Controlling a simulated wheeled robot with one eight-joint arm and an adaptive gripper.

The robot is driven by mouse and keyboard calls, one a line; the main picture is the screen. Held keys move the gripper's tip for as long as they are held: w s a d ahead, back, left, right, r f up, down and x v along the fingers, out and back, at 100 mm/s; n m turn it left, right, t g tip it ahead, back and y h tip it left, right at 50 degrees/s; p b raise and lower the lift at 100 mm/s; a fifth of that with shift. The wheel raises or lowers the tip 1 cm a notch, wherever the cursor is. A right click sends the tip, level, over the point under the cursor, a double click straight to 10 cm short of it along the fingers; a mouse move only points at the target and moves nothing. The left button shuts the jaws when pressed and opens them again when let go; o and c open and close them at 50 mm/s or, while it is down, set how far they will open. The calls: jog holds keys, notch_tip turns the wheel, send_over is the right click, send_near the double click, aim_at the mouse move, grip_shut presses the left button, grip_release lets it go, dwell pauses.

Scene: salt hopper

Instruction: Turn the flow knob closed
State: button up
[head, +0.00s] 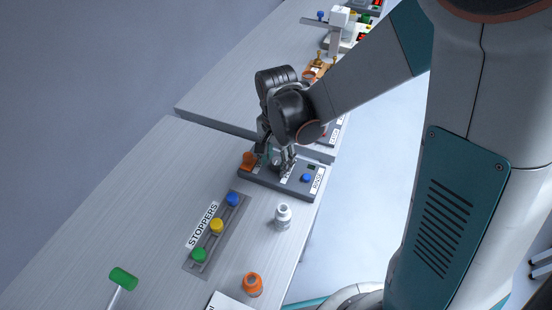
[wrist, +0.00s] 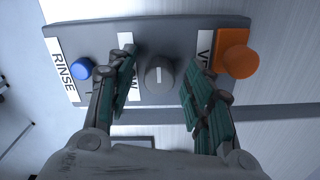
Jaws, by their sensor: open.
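The flow knob (wrist: 159,75) is a round dark grey knob with a white pointer line, set on a grey control panel (wrist: 191,31). In the wrist view it lies between the two fingers of my gripper (wrist: 158,88), which are open, with a gap on each side of it. The label beside the knob is partly hidden by the left finger. In the head view my gripper (head: 276,163) is over the panel (head: 262,187), and the knob is mostly hidden behind the fingers.
On the panel, a blue button (wrist: 81,68) sits by the RINSE label and an orange knob (wrist: 236,61) is at the other end. Nearby are a stopper rack (head: 219,233), a white bottle (head: 283,216), an orange bottle (head: 253,284) and a green-headed mallet (head: 123,278).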

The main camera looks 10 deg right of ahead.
jog(key=shift+c, duration=0.2)
jog(key=c, duration=1)
jog(key=shift+n, duration=0.3)
jog(key=n, duration=0.8)
jog(key=shift+d+n, duration=0.1)
jog(key=shift+n, duration=0.3)
jog(key=n, duration=0.4)
jog(key=shift+n, duration=0.3)
jog(key=shift+d+n, duration=0.1)
jog(key=shift+n, duration=1.8)
